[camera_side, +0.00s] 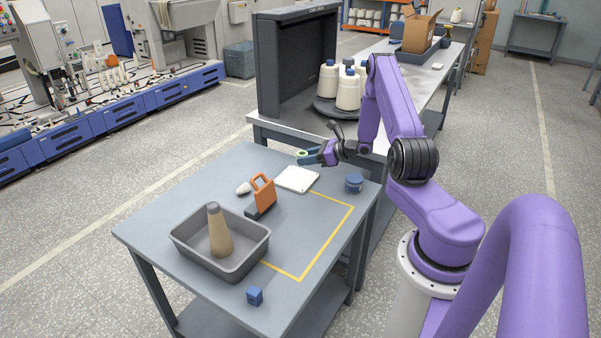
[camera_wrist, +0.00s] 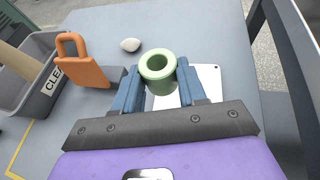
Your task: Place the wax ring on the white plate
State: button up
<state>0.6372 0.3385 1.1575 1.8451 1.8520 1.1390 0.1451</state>
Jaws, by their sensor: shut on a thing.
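The wax ring (camera_wrist: 158,82), a pale green hollow ring, is between my gripper's two blue fingers (camera_wrist: 158,72) in the wrist view. My gripper is shut on it, and the ring's opening faces up. In the side view, my gripper (camera_side: 304,158) holds the small green ring (camera_side: 302,153) at the table's back edge, by the white plate (camera_side: 297,180). The plate is flat and square, and it also shows in the wrist view (camera_wrist: 208,82), partly hidden by the ring and fingers. The ring appears above the plate; the exact gap is hard to tell.
An orange handled tool (camera_side: 262,188) and a white pebble-like lump (camera_side: 243,188) lie left of the plate. A blue tin (camera_side: 354,183) stands right. A grey tray (camera_side: 190,252) holds a tan cone. A blue cube (camera_side: 254,296) sits near the front edge.

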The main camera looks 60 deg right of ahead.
send_over(301, 178)
notch_tip(301, 178, down, 6)
jog(key=shift+a, duration=0.1)
jog(key=shift+f, duration=1.55)
jog(key=shift+f, duration=0.1)
jog(key=o, duration=1)
jog(key=shift+o, duration=0.2)
